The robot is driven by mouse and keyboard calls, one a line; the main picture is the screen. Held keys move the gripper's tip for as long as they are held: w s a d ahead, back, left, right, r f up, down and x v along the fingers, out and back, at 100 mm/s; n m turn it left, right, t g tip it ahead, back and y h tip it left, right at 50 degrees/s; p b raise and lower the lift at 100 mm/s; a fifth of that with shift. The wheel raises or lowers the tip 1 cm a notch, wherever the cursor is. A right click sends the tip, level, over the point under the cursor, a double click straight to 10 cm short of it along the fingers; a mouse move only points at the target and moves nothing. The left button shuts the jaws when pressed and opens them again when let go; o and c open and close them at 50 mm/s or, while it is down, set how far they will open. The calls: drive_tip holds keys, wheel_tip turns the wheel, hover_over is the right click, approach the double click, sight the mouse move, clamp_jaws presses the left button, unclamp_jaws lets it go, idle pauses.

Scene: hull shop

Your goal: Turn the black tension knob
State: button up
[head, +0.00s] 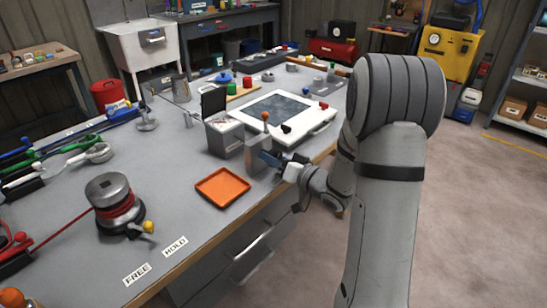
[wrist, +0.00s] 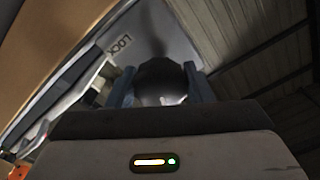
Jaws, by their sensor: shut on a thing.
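The black tension knob (wrist: 160,75) shows in the wrist view as a dark rounded shape between the two blue fingers of my gripper (wrist: 159,84). My gripper is shut on it, with a finger against each side. In the head view my gripper (head: 271,159) is at the grey block (head: 256,161) near the bench's front edge. The knob is hidden there behind the fingers. A label reading LOCK (wrist: 120,44) is on the pale surface beyond the knob in the wrist view.
A lever with an orange ball (head: 265,116) stands just behind the block. A grey box with a raised black lid (head: 213,101) is to its left. An orange tray (head: 222,187) lies in front, and a white-framed panel (head: 280,106) lies behind. The front-left bench top is clear around the labels FREE and HOLD.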

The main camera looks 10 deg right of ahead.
drive_tip(key=o, duration=1)
drive_tip(key=v, duration=0.8)
